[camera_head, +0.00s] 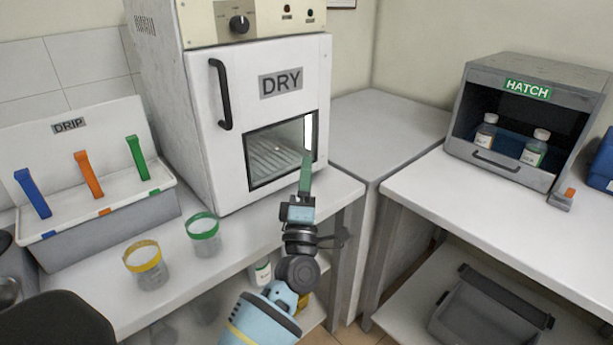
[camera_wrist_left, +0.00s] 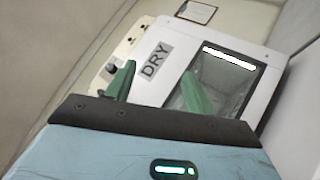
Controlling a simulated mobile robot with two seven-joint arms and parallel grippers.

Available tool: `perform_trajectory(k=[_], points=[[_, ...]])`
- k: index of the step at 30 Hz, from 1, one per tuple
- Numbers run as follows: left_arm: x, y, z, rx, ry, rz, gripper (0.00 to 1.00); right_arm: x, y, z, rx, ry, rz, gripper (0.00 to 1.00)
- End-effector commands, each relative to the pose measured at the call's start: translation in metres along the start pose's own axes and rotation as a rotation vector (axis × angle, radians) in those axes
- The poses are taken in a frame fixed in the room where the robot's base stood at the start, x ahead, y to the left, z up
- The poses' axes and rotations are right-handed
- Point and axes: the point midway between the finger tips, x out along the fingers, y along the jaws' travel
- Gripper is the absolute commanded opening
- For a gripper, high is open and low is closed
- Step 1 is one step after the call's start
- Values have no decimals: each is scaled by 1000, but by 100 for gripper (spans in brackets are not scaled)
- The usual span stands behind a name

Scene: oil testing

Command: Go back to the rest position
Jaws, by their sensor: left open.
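My left gripper (camera_head: 305,172) has green fingers and is raised in front of the white drying oven (camera_head: 275,55). In the left wrist view, the gripper (camera_wrist_left: 155,84) has its fingers apart with nothing between them. The oven's DRY label and window show beyond the fingers. The oven door is closed in the head view. My right gripper is in neither view.
A DRIP rack (camera_head: 150,205) with blue, orange and green clips stands at left. A yellow-rimmed jar (camera_head: 148,266) and a green-rimmed jar (camera_head: 204,235) stand on the bench. An open HATCH box (camera_head: 480,162) with two bottles stands at right. A grey crate (camera_head: 480,318) sits below.

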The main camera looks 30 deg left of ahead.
Motion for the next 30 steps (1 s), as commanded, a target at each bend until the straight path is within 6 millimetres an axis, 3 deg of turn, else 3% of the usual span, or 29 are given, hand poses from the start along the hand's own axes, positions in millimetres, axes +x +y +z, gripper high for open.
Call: perform_trajectory(k=[9,11,14,20,26,30], points=[[-2,-1,0,6,-5,-4,53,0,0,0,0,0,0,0],[-9,-5,2,27,-23,-15,53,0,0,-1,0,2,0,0],[-35,-20,6,109,-94,-57,53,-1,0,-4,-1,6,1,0],[-134,-62,17,391,-361,-195,53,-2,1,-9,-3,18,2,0],[-253,-94,13,670,-676,-335,53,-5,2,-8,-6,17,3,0],[-341,-104,-2,848,-914,-425,53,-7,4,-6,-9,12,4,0]])
